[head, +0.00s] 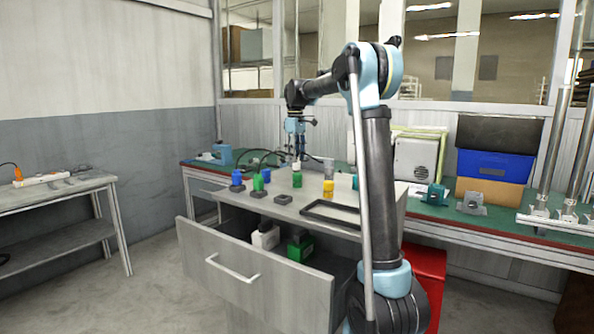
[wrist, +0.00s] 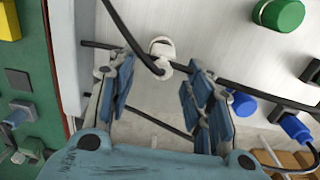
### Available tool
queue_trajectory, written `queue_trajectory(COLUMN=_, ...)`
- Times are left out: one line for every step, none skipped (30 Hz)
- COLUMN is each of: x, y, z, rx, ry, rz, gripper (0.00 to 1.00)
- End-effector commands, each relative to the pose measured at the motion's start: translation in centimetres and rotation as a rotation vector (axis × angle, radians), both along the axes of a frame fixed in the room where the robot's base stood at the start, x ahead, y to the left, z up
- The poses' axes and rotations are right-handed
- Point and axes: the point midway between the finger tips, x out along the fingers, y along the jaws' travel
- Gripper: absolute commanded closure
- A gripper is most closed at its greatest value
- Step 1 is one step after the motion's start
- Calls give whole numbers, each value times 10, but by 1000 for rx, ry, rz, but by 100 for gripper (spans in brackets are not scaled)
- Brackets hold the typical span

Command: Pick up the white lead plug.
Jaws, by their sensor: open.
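The white lead plug (wrist: 161,48) shows in the wrist view with a black cable running past it. It lies on a pale surface (wrist: 215,40), just beyond and between my fingertips. My gripper (wrist: 158,82) is open, with blue-padded fingers on either side and nothing visibly held. In the head view my gripper (head: 298,150) points down above the grey worktop (head: 285,208). A small white piece (head: 297,165) shows right below it, over a green block; I cannot tell whether it is the same plug.
A green knob (wrist: 280,13), a blue round piece (wrist: 243,104) and a blue plug (wrist: 295,127) lie to the right in the wrist view. Black cables cross the surface.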

Motion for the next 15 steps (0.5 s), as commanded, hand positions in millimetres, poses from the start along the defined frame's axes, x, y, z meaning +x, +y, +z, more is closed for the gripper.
queue_trajectory(x=-1, y=-2, z=-7, rx=0, ry=0, rz=-1, gripper=53)
queue_trajectory(x=-2, y=-3, z=-11, rx=0, ry=0, rz=-1, gripper=53)
queue_trajectory(x=-3, y=-4, z=-17, rx=0, ry=0, rz=-1, gripper=53)
queue_trajectory(x=-3, y=-5, z=-21, rx=0, ry=0, rz=-1, gripper=53)
queue_trajectory(x=-4, y=-5, z=-25, rx=0, ry=0, rz=0, gripper=53)
queue_trajectory(x=-4, y=-5, z=-30, rx=0, ry=0, rz=0, gripper=53)
queue_trajectory(x=-4, y=-5, z=-34, rx=0, ry=0, rz=0, gripper=53)
queue_trajectory(x=-4, y=-5, z=-37, rx=0, ry=0, rz=0, gripper=53)
queue_trajectory(x=-4, y=-5, z=-40, rx=0, ry=0, rz=0, gripper=53)
queue_trajectory(x=-4, y=-4, z=-42, rx=0, ry=0, rz=1, gripper=53)
queue_trajectory(x=-4, y=-4, z=-43, rx=0, ry=0, rz=1, gripper=53)
queue_trajectory(x=-4, y=-4, z=-45, rx=0, ry=0, rz=1, gripper=53)
queue_trajectory(x=-4, y=-4, z=-45, rx=0, ry=0, rz=1, gripper=53)
queue_trajectory(x=-4, y=-4, z=-45, rx=0, ry=0, rz=1, gripper=53)
queue_trajectory(x=-4, y=-4, z=-45, rx=0, ry=0, rz=1, gripper=53)
